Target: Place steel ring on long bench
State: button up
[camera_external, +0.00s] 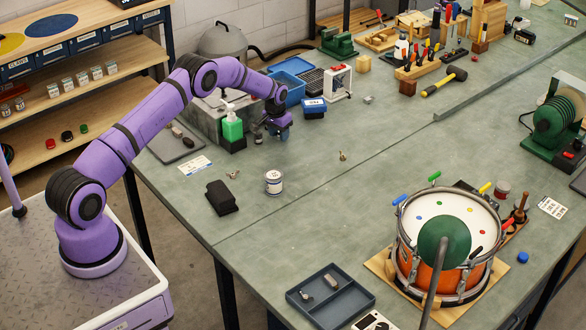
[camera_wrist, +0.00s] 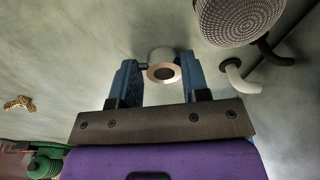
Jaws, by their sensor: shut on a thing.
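The long bench (camera_external: 310,190) is a wide grey-green worktop. My gripper (camera_external: 284,137) is low over its back left part, to the right of a green bottle. In the wrist view my gripper (camera_wrist: 161,70) has its two blue fingers on either side of a pale, short cylinder with a dark round hole, which looks like the steel ring (camera_wrist: 153,74). It is shut on the ring at the fingertips. The ring is hidden or too small to make out in the external view. I cannot tell whether it touches the bench.
The green bottle (camera_external: 232,128), a blue box (camera_external: 314,108), a white can (camera_external: 273,182) and a black block (camera_external: 221,197) stand nearby. A drum (camera_external: 447,230) and a grey tray (camera_external: 330,298) are at the front. A dark mesh dome (camera_wrist: 238,18) is close by. Mid-bench is mostly clear.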

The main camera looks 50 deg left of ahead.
jog(key=o, duration=1)
jog(key=shift+f, duration=0.1)
jog(key=r, duration=0.4)
jog(key=s+r, duration=0.1)
jog(key=r, duration=0.7)
jog(key=shift+s+d+r, duration=0.1)
jog(key=shift+s, duration=0.15)
jog(key=shift+r, duration=0.1)
